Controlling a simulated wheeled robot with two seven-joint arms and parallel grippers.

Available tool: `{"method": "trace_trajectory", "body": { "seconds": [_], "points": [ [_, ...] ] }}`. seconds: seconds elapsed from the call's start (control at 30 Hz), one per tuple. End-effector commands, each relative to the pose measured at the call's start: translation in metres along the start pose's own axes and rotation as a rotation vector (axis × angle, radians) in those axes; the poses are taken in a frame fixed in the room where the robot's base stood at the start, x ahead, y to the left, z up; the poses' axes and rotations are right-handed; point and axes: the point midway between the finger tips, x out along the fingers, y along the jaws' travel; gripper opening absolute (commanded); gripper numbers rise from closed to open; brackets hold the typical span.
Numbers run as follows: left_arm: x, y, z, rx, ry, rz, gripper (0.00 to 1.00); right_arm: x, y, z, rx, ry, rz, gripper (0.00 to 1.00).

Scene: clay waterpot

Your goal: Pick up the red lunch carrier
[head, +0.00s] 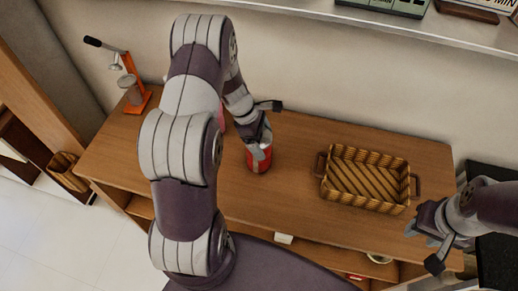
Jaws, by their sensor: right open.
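The red lunch carrier (259,166) stands upright on the wooden table, just left of its middle. My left gripper (261,148) is right at the top of the carrier, with a finger overlapping its upper part. I cannot tell whether the jaws are closed on it. The gripper hides most of the carrier's top. My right gripper (428,246) is open and empty near the table's right front corner, away from the carrier.
A woven basket (366,181) with side handles sits on the table's right. An orange stand (135,88) is at the back left. A pinkish object (222,123) is mostly hidden behind my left arm. Between carrier and basket, the wooden table (296,190) is clear.

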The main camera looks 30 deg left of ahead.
Motion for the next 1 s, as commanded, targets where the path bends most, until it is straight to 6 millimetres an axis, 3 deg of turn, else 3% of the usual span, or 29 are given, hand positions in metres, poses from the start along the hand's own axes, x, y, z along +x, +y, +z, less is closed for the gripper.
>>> {"method": "trace_trajectory", "body": {
  "seconds": [0.03, 0.1, 0.13, 0.47, 0.7, 1.0],
  "points": [
    [-0.001, 0.001, 0.000, 0.000, 0.000, 0.001, 0.35, 0.000, 0.000, 0.000, 0.000, 0.000, 0.000, 0.40],
    [-0.001, 0.001, 0.000, 0.000, 0.000, 0.001, 0.12, 0.000, 0.000, 0.000, 0.000, 0.000, 0.000, 0.40],
    [-0.002, 0.001, 0.001, 0.001, 0.000, 0.003, 0.07, 0.000, 0.000, 0.000, 0.000, 0.000, 0.000, 0.40],
    [-0.006, 0.002, 0.003, 0.002, 0.000, 0.005, 0.07, 0.002, 0.000, 0.000, 0.000, 0.000, 0.000, 0.40],
    [-0.036, 0.002, 0.015, 0.004, 0.000, 0.008, 0.07, 0.012, 0.000, 0.001, 0.000, 0.000, 0.000, 0.40],
    [-0.051, -0.033, 0.077, 0.007, -0.001, 0.005, 0.07, 0.027, 0.000, 0.003, 0.000, 0.000, 0.000, 0.40]
  ]
}}
